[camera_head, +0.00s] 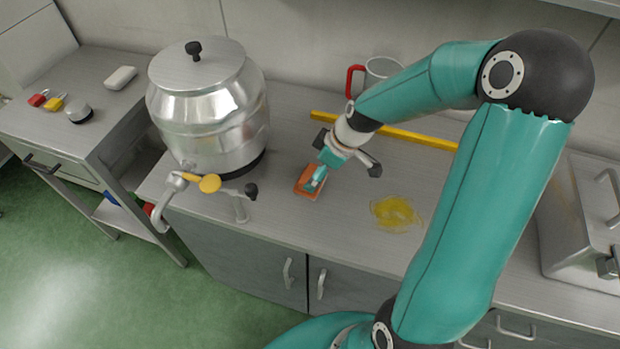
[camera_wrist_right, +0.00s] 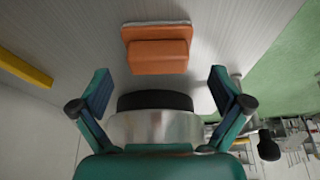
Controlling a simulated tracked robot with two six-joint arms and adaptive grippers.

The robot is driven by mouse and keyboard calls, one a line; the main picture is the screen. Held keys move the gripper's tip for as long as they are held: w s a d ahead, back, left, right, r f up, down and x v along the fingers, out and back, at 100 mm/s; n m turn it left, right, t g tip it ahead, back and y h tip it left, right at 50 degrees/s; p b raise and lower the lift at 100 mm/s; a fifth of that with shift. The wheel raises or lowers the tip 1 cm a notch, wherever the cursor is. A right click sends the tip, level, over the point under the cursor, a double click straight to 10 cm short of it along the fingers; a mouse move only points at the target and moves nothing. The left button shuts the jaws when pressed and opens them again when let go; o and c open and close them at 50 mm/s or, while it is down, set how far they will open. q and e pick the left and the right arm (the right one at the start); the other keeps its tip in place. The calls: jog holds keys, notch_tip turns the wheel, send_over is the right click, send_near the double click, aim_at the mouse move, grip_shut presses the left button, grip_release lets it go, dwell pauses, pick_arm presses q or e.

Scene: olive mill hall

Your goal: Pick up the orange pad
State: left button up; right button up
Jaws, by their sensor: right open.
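The orange pad (camera_head: 303,188) lies on the steel counter, just right of the foot of the steel drum. In the right wrist view the pad (camera_wrist_right: 158,50) shows a raised orange block on top and a pale strip along one edge. My right gripper (camera_head: 345,165) is at the pad, and one teal finger hides part of it in the head view. In the wrist view the right gripper (camera_wrist_right: 160,86) is open, its two fingers wide apart, with the pad beyond the tips and nothing held. My left gripper is not in view.
The steel drum (camera_head: 208,115) with its tap (camera_head: 210,184) stands close left of the pad. A yellow puddle (camera_head: 395,212) lies to the right. A yellow bar (camera_head: 420,139) and a red-handled mug (camera_head: 382,70) are behind. The counter's front edge is near.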

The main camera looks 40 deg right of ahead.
aim_at(310, 176)
jog(key=shift+w+p+x, duration=0.15)
jog(key=shift+p+x, duration=0.2)
jog(key=shift+x, duration=0.9)
jog(key=shift+w+p+x, duration=0.15)
jog(key=shift+p+x, duration=0.2)
jog(key=shift+x, duration=0.9)
jog(key=shift+d+r, duration=0.1)
jog(key=c, duration=1)
jog(key=shift+s, duration=0.1)
jog(key=shift+c, duration=0.9)
